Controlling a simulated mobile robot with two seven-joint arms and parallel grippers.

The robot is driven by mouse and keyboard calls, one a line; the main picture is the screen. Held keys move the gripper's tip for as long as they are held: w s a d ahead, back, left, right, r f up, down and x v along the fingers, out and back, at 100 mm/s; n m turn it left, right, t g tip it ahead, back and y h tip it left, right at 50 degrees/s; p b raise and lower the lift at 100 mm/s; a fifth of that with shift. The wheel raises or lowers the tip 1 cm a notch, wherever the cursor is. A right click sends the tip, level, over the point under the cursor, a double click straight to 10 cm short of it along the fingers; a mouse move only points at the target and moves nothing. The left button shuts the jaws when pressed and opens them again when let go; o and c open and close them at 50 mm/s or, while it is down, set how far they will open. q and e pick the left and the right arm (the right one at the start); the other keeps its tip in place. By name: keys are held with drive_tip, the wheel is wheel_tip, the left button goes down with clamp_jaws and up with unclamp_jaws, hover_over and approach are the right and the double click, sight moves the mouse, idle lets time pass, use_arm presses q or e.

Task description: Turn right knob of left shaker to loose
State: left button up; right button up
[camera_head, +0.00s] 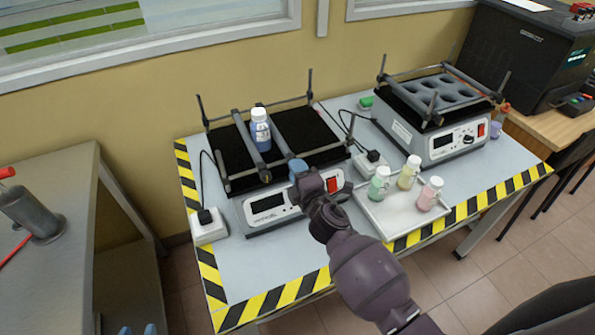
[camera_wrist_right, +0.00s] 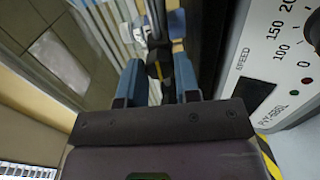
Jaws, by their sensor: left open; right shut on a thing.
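The left shaker (camera_head: 310,130) has a black top, crossbars, and a front panel with a display and red switch. A blue bottle with a white cap (camera_head: 260,130) stands upright between its two middle bars. My right gripper (camera_head: 296,168) is at the front end of the right middle bar, shut on the right knob, which is mostly hidden by the fingers. In the right wrist view, its blue fingers (camera_wrist_right: 157,82) close around a dark part. My left gripper (camera_head: 138,330) is open, only its blue fingertips showing at the bottom left edge, far from the shaker.
The right shaker (camera_head: 440,110) stands at the back right of the table. A white tray (camera_head: 403,208) with three small bottles lies close right of my right arm. A power box (camera_head: 208,226) sits left of the left shaker. Black-yellow tape (camera_head: 270,303) marks the table edge.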

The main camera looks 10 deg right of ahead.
idle(0.5)
drive_tip(key=o, duration=0.9)
drive_tip(key=shift+s, duration=0.1)
drive_tip(key=s, duration=0.3)
drive_tip(key=s+d, duration=0.1)
drive_tip(key=s, duration=0.3)
drive_tip(key=s+d, duration=0.1)
drive_tip(key=s, duration=0.2)
drive_tip(key=shift+s, duration=0.2)
